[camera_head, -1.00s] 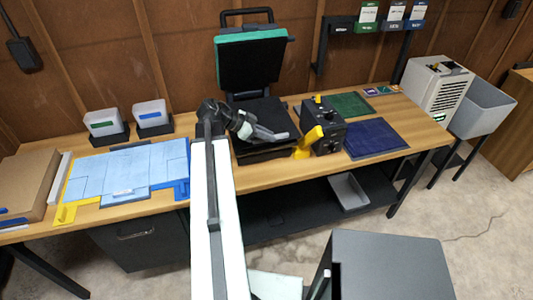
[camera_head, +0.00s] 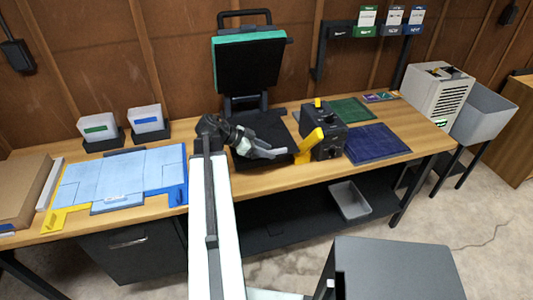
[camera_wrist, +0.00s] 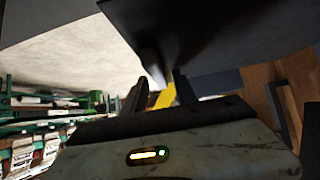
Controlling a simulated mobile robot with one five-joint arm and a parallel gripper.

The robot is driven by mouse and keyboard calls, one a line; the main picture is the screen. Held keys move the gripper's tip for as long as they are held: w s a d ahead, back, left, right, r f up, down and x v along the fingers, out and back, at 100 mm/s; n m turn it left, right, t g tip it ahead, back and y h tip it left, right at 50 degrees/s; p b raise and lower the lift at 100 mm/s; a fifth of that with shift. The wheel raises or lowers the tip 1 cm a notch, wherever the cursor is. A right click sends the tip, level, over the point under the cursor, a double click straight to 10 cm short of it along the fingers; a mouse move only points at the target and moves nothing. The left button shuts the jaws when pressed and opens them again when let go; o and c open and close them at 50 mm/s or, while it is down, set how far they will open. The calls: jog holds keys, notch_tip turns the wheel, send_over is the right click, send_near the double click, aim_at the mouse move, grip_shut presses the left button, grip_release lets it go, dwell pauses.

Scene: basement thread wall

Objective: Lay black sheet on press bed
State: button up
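The press (camera_head: 250,62) stands open, its padded upper plate with a teal edge raised at the back. Its black bed (camera_head: 265,127) lies flat below, partly hidden by my arm. My gripper (camera_head: 278,153) is over the bed's front part, pointing right toward a black box with a yellow lever (camera_head: 308,146). In the wrist view, the fingers of my gripper (camera_wrist: 160,88) stand apart, with something yellow beyond them. A large dark surface (camera_wrist: 210,30) fills the top of that view; I cannot tell what it is. I cannot tell a separate black sheet from the black bed.
Pale blue sheets (camera_head: 120,180) lie left of my arm, beside a cardboard piece (camera_head: 22,190) and two bins (camera_head: 148,118). A green mat (camera_head: 350,110) and a navy mat (camera_head: 375,144) lie right of the black box. A grey tray (camera_head: 350,200) sits on the lower shelf.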

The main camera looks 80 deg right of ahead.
jog(key=shift+r, duration=0.3)
jog(key=p+v, duration=0.7)
jog(key=v, duration=0.5)
jog(key=shift+p, duration=0.35)
